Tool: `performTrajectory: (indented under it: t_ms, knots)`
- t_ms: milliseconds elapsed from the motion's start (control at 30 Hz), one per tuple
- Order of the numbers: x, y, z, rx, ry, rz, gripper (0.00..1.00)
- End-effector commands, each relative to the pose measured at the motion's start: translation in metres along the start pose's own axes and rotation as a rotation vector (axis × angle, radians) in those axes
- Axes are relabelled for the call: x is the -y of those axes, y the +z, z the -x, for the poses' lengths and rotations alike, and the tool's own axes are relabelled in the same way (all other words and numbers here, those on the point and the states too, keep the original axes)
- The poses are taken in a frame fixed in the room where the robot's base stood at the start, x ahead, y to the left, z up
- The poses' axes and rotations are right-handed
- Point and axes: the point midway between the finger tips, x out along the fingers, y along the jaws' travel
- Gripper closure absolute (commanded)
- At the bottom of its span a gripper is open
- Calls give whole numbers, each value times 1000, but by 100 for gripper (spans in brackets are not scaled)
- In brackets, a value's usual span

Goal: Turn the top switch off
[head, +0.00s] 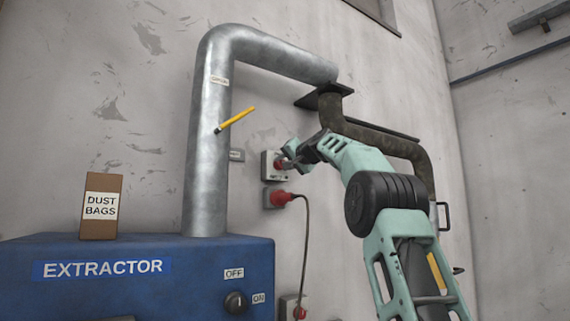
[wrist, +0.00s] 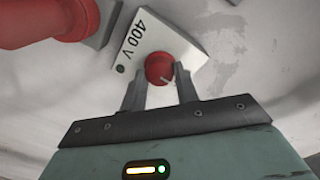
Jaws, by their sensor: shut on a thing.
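The top switch is a red round knob (wrist: 160,68) on a pale box marked "400 V" (wrist: 184,31). In the head view the switch box (head: 268,166) is on the wall, above a red plug in a socket. My gripper (wrist: 160,80) has its two fingers on either side of the red knob and is shut on it. In the head view my gripper (head: 288,160) reaches the box from the right and partly hides the knob. A small light mark shows on the knob's face. A small dark green round spot is on the box's corner.
A red plug (head: 281,198) with a hanging dark cable is just below the box. A lower switch (head: 298,312) is near the bottom edge. The blue extractor (head: 150,295), its metal pipe (head: 208,150) and a yellow-handled lever (head: 238,118) stand to the left.

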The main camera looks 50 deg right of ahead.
Motion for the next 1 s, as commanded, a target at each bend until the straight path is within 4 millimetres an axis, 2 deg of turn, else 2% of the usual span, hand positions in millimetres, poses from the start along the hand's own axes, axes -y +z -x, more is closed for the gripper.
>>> performTrajectory:
  t_ms: [33,67,100,133,400,567,667,1000]
  knots:
    - [-2,2,-1,7,3,0,92]
    - [-2,2,-1,7,3,0,61]
    - [-2,2,-1,6,3,0,50]
    - [-2,2,-1,6,3,0,48]
    - [-1,1,0,2,1,-1,48]
    - [-3,2,13,-2,1,-1,48]
    - [-4,4,31,-2,1,1,48]
    - [-5,4,111,-2,3,2,48]
